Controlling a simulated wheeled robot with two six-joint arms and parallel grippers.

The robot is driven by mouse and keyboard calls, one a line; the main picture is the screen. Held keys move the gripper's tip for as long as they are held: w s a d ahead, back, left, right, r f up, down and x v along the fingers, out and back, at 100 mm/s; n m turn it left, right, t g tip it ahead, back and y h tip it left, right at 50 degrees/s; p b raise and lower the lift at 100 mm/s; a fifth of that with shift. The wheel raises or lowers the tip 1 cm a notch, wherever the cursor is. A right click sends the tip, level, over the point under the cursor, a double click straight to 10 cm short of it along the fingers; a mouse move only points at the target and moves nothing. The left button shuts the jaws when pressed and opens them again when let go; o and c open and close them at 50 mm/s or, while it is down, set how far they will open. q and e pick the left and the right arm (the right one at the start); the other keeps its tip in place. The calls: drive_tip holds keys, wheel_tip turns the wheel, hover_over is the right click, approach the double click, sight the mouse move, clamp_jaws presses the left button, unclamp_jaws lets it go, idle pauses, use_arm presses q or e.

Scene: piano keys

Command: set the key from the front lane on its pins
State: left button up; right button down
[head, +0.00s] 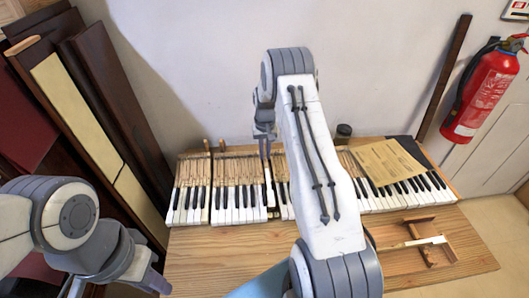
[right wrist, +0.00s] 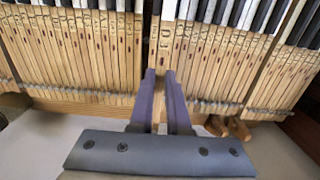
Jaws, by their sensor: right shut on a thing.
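My right gripper (head: 265,150) is over the back of the keyboard (head: 225,205), left of the middle of the keyboard. In the right wrist view my right gripper (right wrist: 161,88) is shut on a wooden key (right wrist: 164,45), one finger on each side of its rear part. The key has a white front and lies in line with the neighbouring key sticks. In the head view the key (head: 269,188) shows beside a dark gap in the row. The frames do not show whether it sits on its pins. My left gripper (head: 115,284) is low at the left, partly cut off, and its jaws are unclear.
A wooden tray (head: 400,265) on the bench (head: 215,255) at the right holds loose parts, one with a white top (head: 426,241). A paper sheet (head: 388,161) covers the back right keys. A dark jar (head: 343,130) stands behind. Boards (head: 75,105) lean at the left.

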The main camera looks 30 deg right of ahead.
drive_tip(key=shift+f+b, duration=1.8)
drive_tip(key=shift+f, duration=1.2)
drive_tip(key=shift+f+b, duration=0.45)
drive_tip(key=shift+f, duration=0.2)
drive_tip(key=c, duration=1.2)
unclamp_jaws()
drive_tip(key=shift+r, duration=0.15)
drive_tip(key=shift+r+p, duration=0.75)
drive_tip(key=shift+r, duration=0.25)
drive_tip(key=o, duration=0.5)
